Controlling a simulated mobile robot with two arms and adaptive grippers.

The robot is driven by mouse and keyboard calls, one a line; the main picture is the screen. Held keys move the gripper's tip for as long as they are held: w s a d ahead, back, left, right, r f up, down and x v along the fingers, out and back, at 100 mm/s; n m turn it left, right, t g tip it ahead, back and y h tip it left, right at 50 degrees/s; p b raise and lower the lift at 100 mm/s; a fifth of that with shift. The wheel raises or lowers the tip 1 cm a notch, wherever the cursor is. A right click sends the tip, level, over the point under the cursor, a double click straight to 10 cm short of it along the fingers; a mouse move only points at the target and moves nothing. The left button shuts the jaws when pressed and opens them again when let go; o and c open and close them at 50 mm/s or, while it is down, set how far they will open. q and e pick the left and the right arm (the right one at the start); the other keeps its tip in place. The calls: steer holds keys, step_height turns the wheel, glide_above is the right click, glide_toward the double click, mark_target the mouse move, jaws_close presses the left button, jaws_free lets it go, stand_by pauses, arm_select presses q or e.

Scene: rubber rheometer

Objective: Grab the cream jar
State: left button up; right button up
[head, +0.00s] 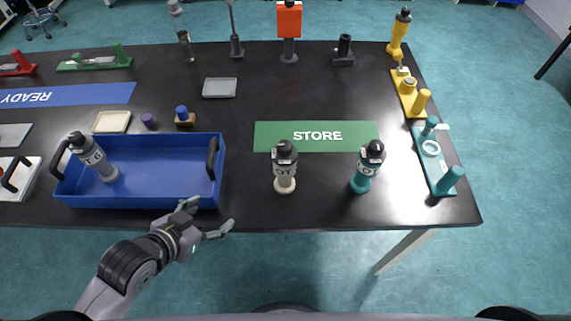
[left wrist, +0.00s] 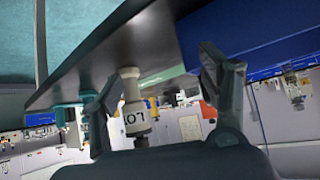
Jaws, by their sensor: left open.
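The cream jar (head: 284,181) stands upright on the black table, near its front edge and in front of the green STORE mat. It has a dark grey cap and a label on its side. It also shows in the left wrist view (left wrist: 134,108), seen between my finger outlines but farther off. My left gripper (head: 209,217) is open and empty at the table's front edge, left of the jar and by the blue tray's right front corner. A gap lies between gripper and jar. My right gripper is not in view.
A teal jar (head: 361,178) stands right of the cream jar. A blue tray (head: 140,201) with dark handles holds a grey jar (head: 95,158). The green STORE mat (head: 270,145) is bare. A teal fixture (head: 436,167) sits at the right edge. Table between tray and cream jar is clear.

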mark_target(275, 162)
arm_select(q)
steer(key=w+d+r+m+t+h, duration=0.1)
steer(key=d+r+m+h, duration=0.15)
steer(key=r, duration=0.25)
steer(key=d+r+m+t+h, duration=0.1)
steer(key=d+r+h, duration=0.2)
steer(key=r+h, duration=0.15)
steer(key=shift+y, duration=0.4)
steer(key=p+x, duration=0.2)
steer(key=x, duration=0.9)
steer(key=shift+w+d, duration=0.1)
steer(key=shift+w, duration=0.1)
steer(key=shift+w+d+p, duration=0.3)
steer(key=shift+d+p, duration=0.15)
steer(key=shift+p, duration=0.1)
steer(key=p+x, duration=0.1)
steer(key=x, duration=0.2)
steer(key=shift+w+d+f, duration=0.1)
steer(key=shift+d, duration=0.15)
steer(key=shift+w+d+f, duration=0.2)
steer(key=shift+w+d, duration=0.05)
steer(key=shift+c, duration=0.6)
jaws_close()
